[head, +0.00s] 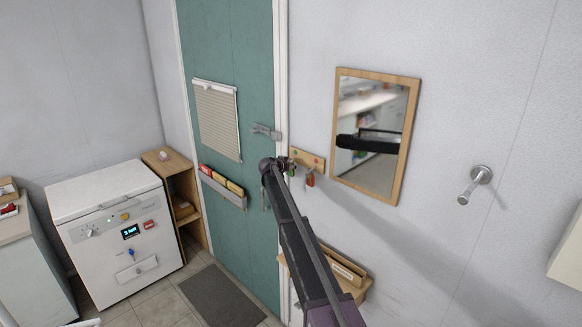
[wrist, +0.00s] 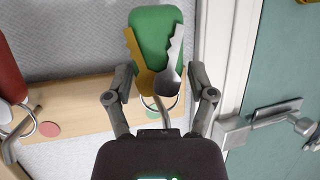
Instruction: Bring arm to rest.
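My arm reaches up from the lower right of the head view to my gripper (head: 268,190), which is small and dark there in front of the teal door's edge. In the wrist view my gripper (wrist: 161,76) has its two fingers spread apart. A green key tag (wrist: 155,38) with a gold key (wrist: 138,62) and a silver key (wrist: 174,62) shows between and beyond the fingertips. Their ring hangs at a metal hook by the wooden key board (wrist: 82,105). The fingers do not visibly clamp the keys. My gripper's body hides part of the hook.
The key board (head: 307,158) is on the wall beside the teal door (head: 240,60), with a red tag (head: 310,180) hanging from it. The door handle (head: 266,131) is close by.

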